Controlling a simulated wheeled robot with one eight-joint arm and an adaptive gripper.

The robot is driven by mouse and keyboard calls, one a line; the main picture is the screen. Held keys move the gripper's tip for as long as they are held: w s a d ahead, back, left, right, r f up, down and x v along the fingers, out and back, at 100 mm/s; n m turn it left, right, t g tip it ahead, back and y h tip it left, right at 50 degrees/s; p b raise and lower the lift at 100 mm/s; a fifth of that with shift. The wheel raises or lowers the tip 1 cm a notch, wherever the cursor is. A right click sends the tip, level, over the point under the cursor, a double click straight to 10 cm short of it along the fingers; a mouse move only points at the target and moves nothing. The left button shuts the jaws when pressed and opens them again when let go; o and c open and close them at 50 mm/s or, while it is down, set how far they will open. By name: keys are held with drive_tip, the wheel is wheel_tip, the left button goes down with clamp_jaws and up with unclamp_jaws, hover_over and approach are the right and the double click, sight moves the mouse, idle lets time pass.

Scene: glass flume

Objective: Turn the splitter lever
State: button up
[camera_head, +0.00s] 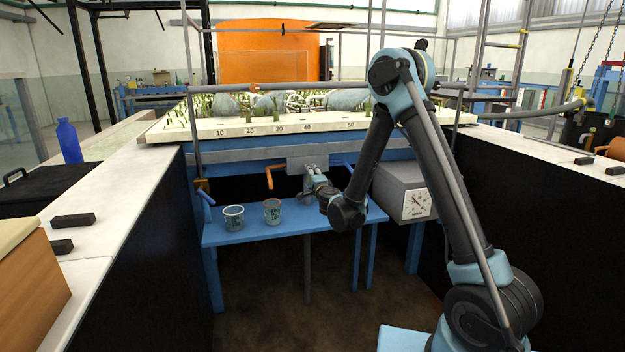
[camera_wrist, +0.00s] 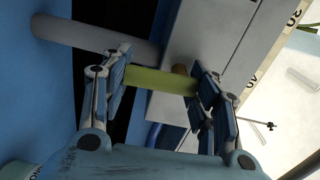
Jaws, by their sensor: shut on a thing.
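A yellow-green bar, which I take to be the splitter lever's handle (camera_wrist: 160,81), lies between the two finger pads of my gripper (camera_wrist: 162,72) in the wrist view. The pads are shut on it, one at each end of its visible length. A small brass-coloured part shows just behind the bar's right end. In the head view my gripper (camera_head: 311,180) is at the grey fitting plate (camera_head: 303,163) under the flume's front edge, and the held bar is hidden there.
An orange lever (camera_head: 270,176) hangs left of my gripper. Two small cups (camera_head: 233,218) (camera_head: 272,211) stand on the blue shelf (camera_head: 290,226) below. A grey gauge box (camera_head: 407,192) is close on the right. In the wrist view a grey cylinder (camera_wrist: 90,38) lies near the left finger.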

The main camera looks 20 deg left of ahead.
drive_tip(key=shift+w+d+m, duration=0.1)
drive_tip(key=shift+d+m, duration=0.05)
drive_tip(key=shift+m, duration=0.15)
drive_tip(key=o, duration=1)
drive_tip(key=shift+f, duration=0.15)
drive_tip(key=shift+c, duration=0.2)
drive_tip(key=shift+o, duration=0.6)
drive_tip(key=v, duration=0.7)
drive_tip(key=shift+s, duration=0.25)
